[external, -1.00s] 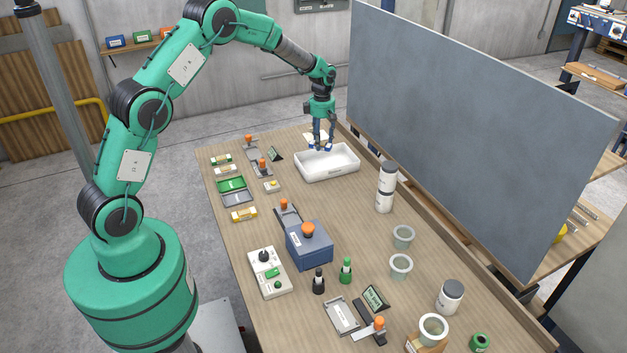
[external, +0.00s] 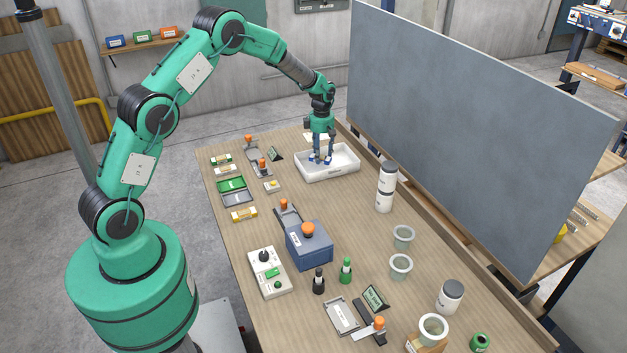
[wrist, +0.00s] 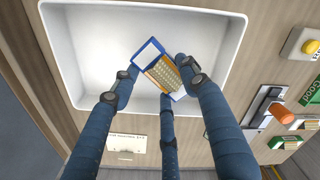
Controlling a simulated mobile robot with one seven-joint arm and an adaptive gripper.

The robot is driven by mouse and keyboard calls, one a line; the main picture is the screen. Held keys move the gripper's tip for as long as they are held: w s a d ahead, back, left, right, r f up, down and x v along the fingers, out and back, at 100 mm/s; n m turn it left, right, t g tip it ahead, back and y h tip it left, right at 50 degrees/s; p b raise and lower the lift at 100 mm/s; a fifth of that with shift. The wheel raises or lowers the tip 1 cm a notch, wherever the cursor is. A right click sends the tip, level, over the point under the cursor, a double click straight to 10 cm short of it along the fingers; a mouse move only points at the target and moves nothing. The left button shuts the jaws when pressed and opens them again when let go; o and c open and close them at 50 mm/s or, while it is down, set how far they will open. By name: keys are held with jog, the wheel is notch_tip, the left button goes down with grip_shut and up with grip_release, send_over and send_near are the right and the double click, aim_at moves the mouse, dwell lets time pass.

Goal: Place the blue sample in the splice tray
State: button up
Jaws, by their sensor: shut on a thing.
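The blue sample (wrist: 147,53) is a small flat piece with blue edges, a white face and a yellow-tan patterned part. It sits tilted between the fingers of my gripper (wrist: 160,82), which is shut on it. The white tray (external: 350,172) is a shallow open box on the far part of the table; its wall also shows in the wrist view (wrist: 70,70). My gripper (external: 321,160) is down inside the tray's opening, toward its left side. Whether the sample touches the tray floor I cannot tell. The fingers partly hide the sample.
White stacked jars (external: 385,188) stand right of the tray, near a tall grey panel (external: 480,120). Orange-handled clamps (external: 262,167) and small cases (external: 231,185) lie to its left. A blue box (external: 309,246) stands nearer. The rest of the tray looks empty.

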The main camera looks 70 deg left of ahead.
aim_at(321, 160)
jog(key=shift+f, duration=1.65)
jog(key=shift+f, duration=0.15)
jog(key=o, duration=1.2)
jog(key=shift+c, duration=0.2)
notch_tip(321, 160, up, 12)
jog(key=shift+r+p, duration=0.15)
jog(key=shift+p, duration=0.55)
jog(key=shift+r, duration=0.1)
